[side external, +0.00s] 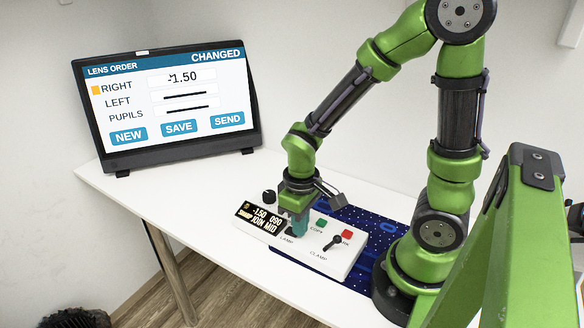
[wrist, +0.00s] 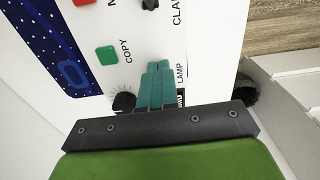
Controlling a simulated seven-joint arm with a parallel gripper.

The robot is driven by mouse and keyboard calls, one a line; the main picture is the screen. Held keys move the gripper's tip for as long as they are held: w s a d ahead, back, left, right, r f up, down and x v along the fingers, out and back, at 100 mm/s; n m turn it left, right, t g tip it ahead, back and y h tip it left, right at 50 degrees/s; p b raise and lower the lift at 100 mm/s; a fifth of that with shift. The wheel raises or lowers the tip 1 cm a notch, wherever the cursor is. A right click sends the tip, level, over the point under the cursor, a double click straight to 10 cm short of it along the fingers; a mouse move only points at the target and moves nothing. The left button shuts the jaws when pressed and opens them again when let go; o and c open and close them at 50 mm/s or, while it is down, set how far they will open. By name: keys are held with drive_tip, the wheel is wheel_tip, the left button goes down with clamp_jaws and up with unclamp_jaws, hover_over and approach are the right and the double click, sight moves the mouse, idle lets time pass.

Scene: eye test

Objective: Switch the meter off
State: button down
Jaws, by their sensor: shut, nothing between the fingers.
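The meter is a white box (side external: 315,258) on the table, its dark display (side external: 262,217) lit with "-1.50 090", "SHARP" and "JOIN MID". My gripper (side external: 299,234) is shut and empty, its teal fingers low over the box by the LAMP label. In the wrist view my gripper (wrist: 158,64) points between the green COPY button (wrist: 106,54) and the LAMP label (wrist: 180,72). A red button (side external: 347,234) and a black CLAMP lever (side external: 333,242) lie right of it. I cannot tell whether the fingers touch the box. My fingers hide part of the panel; no power switch is identifiable.
A monitor (side external: 180,97) at the back left shows "LENS ORDER" and "CHANGED", with RIGHT at -1.50. A black knob (side external: 268,196) is at the box's far side. A blue dotted mat (side external: 372,222) lies behind the box. The white table (side external: 190,200) is clear at left.

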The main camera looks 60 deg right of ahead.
drive_tip(key=shift+f, duration=0.25)
drive_tip(key=shift+r, duration=0.1)
wheel_tip(320, 180, up, 7)
idle(0.8)
wheel_tip(320, 180, up, 12)
drive_tip(key=s+a+m+t+y, duration=0.1)
drive_tip(key=m+t+y, duration=0.1)
drive_tip(key=m+t, duration=0.2)
drive_tip(key=t, duration=0.3)
drive_tip(key=shift+s+a+r, duration=0.15)
drive_tip(key=shift+s+a, duration=0.2)
idle(0.4)
